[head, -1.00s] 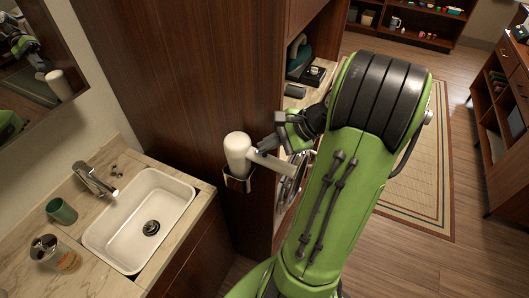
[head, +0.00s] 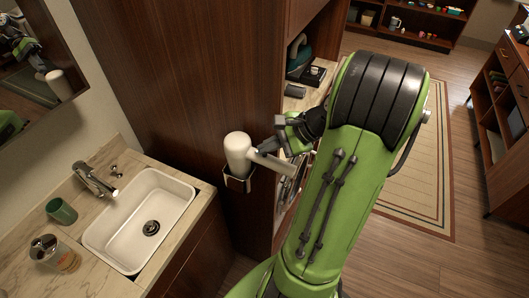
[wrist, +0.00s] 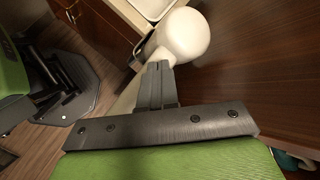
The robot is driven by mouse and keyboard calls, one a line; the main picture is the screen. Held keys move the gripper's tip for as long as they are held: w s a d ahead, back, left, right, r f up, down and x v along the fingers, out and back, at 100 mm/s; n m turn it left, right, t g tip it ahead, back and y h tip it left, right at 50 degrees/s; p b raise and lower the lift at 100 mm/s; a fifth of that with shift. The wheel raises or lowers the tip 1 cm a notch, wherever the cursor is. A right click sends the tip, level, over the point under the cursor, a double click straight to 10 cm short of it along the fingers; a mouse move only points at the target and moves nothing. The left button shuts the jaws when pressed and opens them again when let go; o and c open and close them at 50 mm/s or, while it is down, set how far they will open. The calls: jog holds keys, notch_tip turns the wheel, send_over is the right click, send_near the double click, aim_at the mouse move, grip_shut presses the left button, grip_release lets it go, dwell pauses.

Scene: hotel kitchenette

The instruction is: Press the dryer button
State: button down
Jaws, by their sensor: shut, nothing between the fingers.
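The white hair dryer (head: 238,150) hangs in a metal holder (head: 238,183) on the side of the dark wood cabinet. Its handle (head: 276,163) points to the right. My gripper (head: 258,147) is shut and empty, with its fingertips close beside the dryer, over the place where body and handle meet. In the wrist view the shut fingers (wrist: 157,70) reach toward the dryer's rounded white body (wrist: 182,38). Whether they touch it I cannot tell. The dryer's button is not visible; the fingers may hide it.
A white sink (head: 140,220) with a faucet (head: 95,180) is set in the marble counter at left. The tall wood cabinet (head: 185,80) rises behind the dryer.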

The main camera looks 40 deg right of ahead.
jog(key=shift+f, duration=0.1)
jog(key=shift+r+p, duration=0.65)
jog(key=shift+p, duration=0.2)
notch_tip(320, 180, up, 6)
jog(key=p, duration=0.6)
jog(key=shift+p, duration=0.35)
jog(key=shift+f, duration=0.1)
